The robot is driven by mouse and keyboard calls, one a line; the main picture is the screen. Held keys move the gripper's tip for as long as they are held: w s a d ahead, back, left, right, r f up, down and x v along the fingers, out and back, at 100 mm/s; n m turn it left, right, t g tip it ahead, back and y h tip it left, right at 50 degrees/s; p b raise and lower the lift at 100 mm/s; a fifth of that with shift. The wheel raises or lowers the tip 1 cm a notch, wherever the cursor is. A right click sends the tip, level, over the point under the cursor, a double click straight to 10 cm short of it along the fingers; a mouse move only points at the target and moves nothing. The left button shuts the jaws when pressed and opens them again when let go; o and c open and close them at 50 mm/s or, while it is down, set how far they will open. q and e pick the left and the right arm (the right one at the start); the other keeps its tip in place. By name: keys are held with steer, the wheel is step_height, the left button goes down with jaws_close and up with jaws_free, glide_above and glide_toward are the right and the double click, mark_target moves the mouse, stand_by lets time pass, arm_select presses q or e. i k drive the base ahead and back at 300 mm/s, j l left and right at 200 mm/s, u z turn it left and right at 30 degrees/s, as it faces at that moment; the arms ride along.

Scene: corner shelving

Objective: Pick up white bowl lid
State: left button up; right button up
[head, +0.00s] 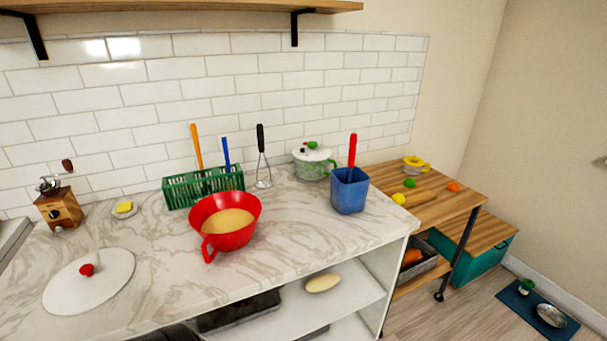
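A round white lid (105,285) with a red knob (87,270) lies flat on the marble counter at the front left. Its whole outline shows and nothing covers it. A white pot (312,168) with a green pattern stands at the back of the counter, with a pale lid (313,154) on top bearing a green and a red piece. Neither of my grippers is in the head view.
A red colander (243,239) with a tan inside stands right of the flat lid. Behind are a green rack (180,192), a wooden grinder (60,208) and a small dish with something yellow (124,207). A blue utensil holder (349,193) stands right. Bare marble surrounds the lid.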

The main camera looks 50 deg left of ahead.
mark_target(90, 281)
steer(key=u, duration=3.1)
